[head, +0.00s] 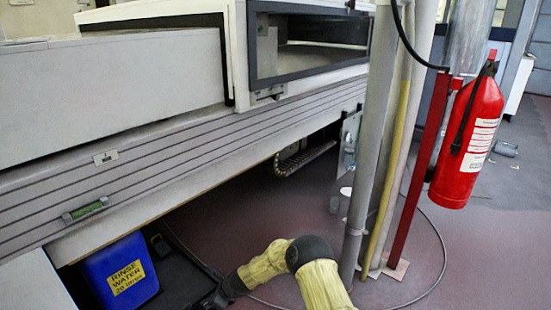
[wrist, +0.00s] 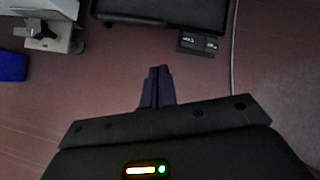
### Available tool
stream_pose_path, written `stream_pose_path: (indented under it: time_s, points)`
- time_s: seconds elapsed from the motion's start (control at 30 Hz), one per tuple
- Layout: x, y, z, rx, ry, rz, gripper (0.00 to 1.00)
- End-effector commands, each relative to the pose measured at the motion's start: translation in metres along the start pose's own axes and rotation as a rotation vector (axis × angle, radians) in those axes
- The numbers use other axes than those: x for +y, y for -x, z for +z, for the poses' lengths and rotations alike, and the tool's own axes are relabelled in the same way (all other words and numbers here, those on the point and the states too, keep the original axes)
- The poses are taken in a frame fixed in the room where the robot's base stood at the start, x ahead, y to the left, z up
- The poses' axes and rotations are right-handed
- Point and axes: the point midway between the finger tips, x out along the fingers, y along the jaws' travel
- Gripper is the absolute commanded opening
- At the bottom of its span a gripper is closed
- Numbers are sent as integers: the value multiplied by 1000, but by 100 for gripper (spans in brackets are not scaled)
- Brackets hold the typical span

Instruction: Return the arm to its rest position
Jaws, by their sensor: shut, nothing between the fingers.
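My arm, in a yellow sleeve with a dark elbow joint, reaches low over the floor at the bottom centre of the head view. Its dark end points left, toward the space under the machine. My gripper (wrist: 157,72) shows in the wrist view with its two dark fingers together and nothing between them. Bare reddish floor lies around the fingertips there. In the head view the fingertips are too small and dark to make out clearly.
The grey machine (head: 190,140) overhangs the floor at left. A blue rinse water container (head: 95,280) stands beneath it. A grey post (head: 370,150), a yellow pipe (head: 394,160) and a red fire extinguisher (head: 468,140) stand right of the arm. A thin cable (head: 443,250) curves across the floor.

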Motion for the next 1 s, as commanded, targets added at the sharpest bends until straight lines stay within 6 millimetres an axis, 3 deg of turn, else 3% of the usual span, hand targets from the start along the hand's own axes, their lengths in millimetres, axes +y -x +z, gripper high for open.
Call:
stream_pose_path:
  time_s: [0.2,0.5,0.77,1.0]
  points:
    - [-17,83,8,57,352,-5,0]
    - [-26,208,-10,188,835,25,0]
    - [-17,319,-40,319,1191,96,0]
    - [11,418,-76,431,1467,200,0]
